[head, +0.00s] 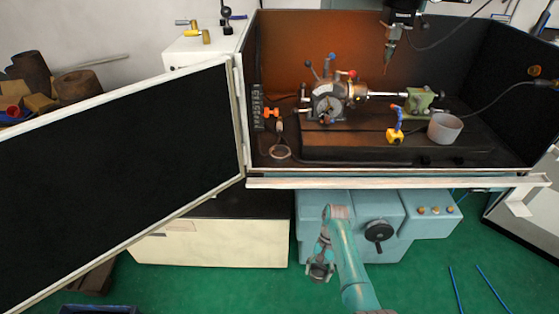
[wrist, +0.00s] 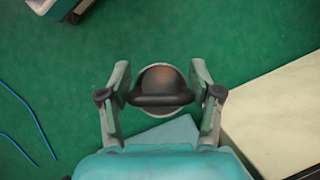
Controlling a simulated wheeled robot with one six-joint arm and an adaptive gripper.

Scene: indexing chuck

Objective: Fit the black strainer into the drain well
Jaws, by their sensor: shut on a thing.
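The black strainer (wrist: 160,86) is between my gripper's fingers in the wrist view, a dark round piece with a thick bar across it and a pale rim. My gripper (wrist: 160,98) is shut on its bar, one finger at each end. In the head view my gripper (head: 320,272) hangs low in front of the machine's blue-green base, outside the enclosure; the strainer is too small to make out there. A pale round ring (head: 281,152) at the front left of the enclosure floor looks like the drain well; its inside is unclear.
The enclosure's front lip (head: 390,182) lies above my gripper. A black door panel (head: 120,180) stands open at left. Inside are the indexing chuck (head: 328,102), a green tailstock (head: 419,103), a yellow-blue stand (head: 395,130) and a grey cup (head: 444,128). A spindle (head: 392,40) hangs above.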

